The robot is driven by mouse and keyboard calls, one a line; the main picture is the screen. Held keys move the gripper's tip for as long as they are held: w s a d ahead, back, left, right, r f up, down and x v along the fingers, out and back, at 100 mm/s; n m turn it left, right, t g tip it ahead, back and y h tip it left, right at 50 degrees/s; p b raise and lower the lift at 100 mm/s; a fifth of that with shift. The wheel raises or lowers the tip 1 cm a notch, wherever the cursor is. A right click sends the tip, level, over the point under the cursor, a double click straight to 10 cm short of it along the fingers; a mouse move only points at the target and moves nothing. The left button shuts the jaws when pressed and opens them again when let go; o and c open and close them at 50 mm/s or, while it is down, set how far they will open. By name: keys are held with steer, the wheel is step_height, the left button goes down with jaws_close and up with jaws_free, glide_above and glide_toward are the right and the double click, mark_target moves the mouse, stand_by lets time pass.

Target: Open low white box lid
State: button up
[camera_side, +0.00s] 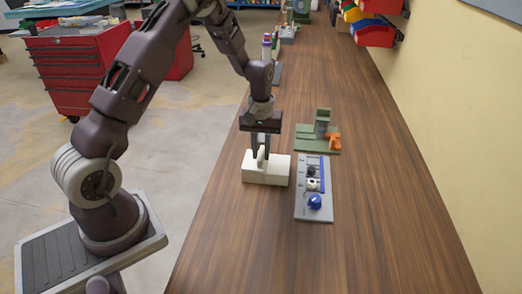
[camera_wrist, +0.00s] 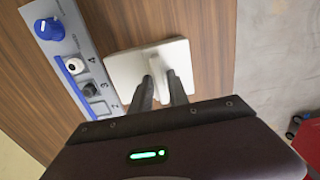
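The low white box (camera_side: 266,174) sits on the wooden table with its lid down flat. In the wrist view its square white lid (camera_wrist: 125,70) carries a raised white handle (camera_wrist: 160,78). My gripper (camera_side: 260,155) points down at the lid from above. Its two dark fingers stand one on each side of the handle, and the fingertips also show in the wrist view (camera_wrist: 161,84). The fingers are close to the handle, but I cannot tell whether they press on it. The fingers hide part of the handle.
A grey panel (camera_side: 313,212) with a blue knob (camera_side: 315,201) and numbered sockets lies just right of the box. A green fixture (camera_side: 318,140) with an orange part (camera_side: 333,141) stands behind it. The near part of the table (camera_side: 330,262) is clear.

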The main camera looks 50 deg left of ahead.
jaws_close()
stand_by(1.1)
steer(key=shift+w+d, duration=0.1)
steer(key=w+d, duration=0.4)
steer(key=shift+w+d, duration=0.4)
steer(key=shift+o, duration=2.2)
jaws_free()
